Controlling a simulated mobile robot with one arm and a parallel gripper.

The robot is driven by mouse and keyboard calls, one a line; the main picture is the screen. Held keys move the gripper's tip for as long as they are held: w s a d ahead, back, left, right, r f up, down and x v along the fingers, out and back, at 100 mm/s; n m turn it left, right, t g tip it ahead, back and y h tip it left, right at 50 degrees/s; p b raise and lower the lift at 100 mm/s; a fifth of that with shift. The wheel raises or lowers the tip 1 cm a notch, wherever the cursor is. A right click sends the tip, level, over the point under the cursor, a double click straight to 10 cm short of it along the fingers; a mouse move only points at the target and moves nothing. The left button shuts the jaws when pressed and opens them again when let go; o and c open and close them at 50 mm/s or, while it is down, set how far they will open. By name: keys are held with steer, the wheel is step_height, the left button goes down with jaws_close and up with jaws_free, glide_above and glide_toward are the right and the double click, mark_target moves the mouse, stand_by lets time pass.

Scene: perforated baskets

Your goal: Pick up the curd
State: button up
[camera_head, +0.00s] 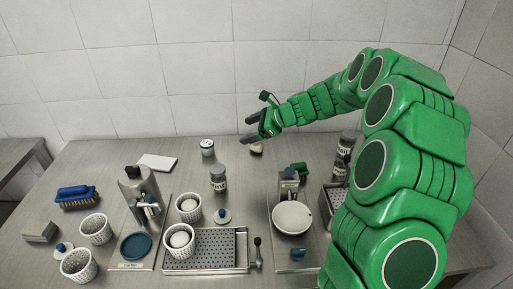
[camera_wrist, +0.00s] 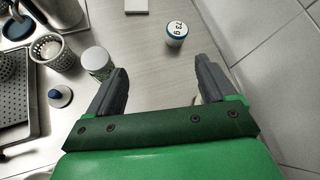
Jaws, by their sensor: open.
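Two rounded white lumps that look like curd sit in white perforated baskets in the head view, one in the front basket (camera_head: 181,240) and one in the basket behind it (camera_head: 188,205). A small pale object (camera_head: 256,149) lies on the table just below my gripper; I cannot tell whether it is curd. My gripper (camera_head: 250,130) is open above the back of the table, far behind the baskets.
A blue-and-white lidded container (camera_head: 207,147) and a labelled jar (camera_head: 218,180) stand left of my gripper. Empty baskets (camera_head: 96,229), a brush (camera_head: 77,196), a perforated tray (camera_head: 210,236) and a white bowl (camera_head: 292,217) are nearer. Dark jars (camera_head: 345,147) stand at right. A wall closes the back.

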mark_target(261, 144)
steer(key=shift+w+d+f+m+t, duration=0.45)
steer(key=shift+w+d+f+m, duration=0.55)
steer(key=shift+w+f, duration=0.75)
steer(key=shift+w+d+f+m+t, duration=0.5)
steer(key=shift+w+d+f+m, duration=0.45)
steer(key=shift+w+f, duration=0.75)
steer(key=shift+w+d+f+m+t, duration=0.45)
steer(key=shift+w+d+f+m, duration=0.7)
steer(key=shift+f, duration=0.95)
steer(key=f, duration=0.1)
steer(key=a+f, duration=0.1)
steer(key=w+f, duration=0.1)
steer(key=shift+w+a+f, duration=0.1)
steer(key=shift+a+f, duration=0.15)
steer(key=shift+a, duration=0.1)
steer(key=shift+w+a+f, duration=0.2)
steer(key=shift+w+a, duration=0.1)
steer(key=shift+a, duration=0.05)
steer(key=c, duration=1.1)
